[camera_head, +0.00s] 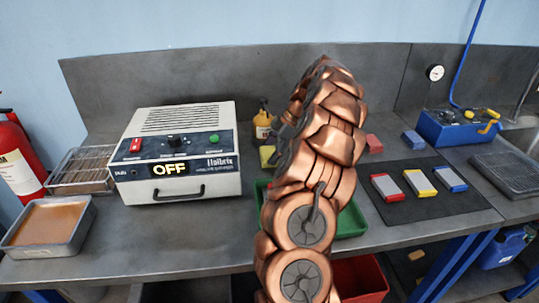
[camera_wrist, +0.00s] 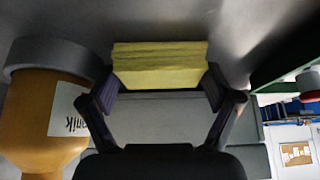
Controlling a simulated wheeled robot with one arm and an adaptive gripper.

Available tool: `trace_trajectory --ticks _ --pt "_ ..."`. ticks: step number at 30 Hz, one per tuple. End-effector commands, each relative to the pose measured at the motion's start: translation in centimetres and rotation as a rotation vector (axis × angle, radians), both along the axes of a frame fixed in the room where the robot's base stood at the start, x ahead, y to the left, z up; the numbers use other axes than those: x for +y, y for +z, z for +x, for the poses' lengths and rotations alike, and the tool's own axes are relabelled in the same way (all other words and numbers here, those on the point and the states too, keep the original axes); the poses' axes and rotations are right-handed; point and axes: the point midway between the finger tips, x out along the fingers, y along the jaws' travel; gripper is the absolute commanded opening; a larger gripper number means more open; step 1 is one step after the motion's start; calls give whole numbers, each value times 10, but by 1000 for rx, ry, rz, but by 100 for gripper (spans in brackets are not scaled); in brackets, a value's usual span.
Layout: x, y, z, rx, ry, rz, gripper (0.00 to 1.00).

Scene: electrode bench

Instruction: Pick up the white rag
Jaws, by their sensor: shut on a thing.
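I see no white rag that I can make out in either view; part of the bench is hidden behind my arm. In the wrist view, a folded yellow cloth-like block (camera_wrist: 158,65) sits between the fingertips of my gripper (camera_wrist: 160,78), which is shut on it. The same yellow block (camera_head: 267,156) seems to show in the head view, just left of my arm and in front of the amber bottle (camera_head: 263,125). My gripper is mostly hidden by my arm in the head view. The bottle (camera_wrist: 40,125) stands close beside the gripper in the wrist view.
A grey device reading OFF (camera_head: 180,165) stands left. A green tray (camera_head: 352,222) lies partly behind my arm. Red (camera_head: 373,143) and blue (camera_head: 412,140) blocks lie right, behind a dark mat (camera_head: 425,205) with three coloured blocks. Bare bench lies in front of the device.

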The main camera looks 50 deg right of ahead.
Motion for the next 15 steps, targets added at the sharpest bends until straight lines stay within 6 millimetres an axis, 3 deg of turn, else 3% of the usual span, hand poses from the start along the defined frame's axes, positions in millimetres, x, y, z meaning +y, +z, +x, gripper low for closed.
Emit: trace_trajectory --ticks 5,15 --pt "0 5 0 0 0 0 57" --pt "-1 41 1 -3 -1 -3 57"
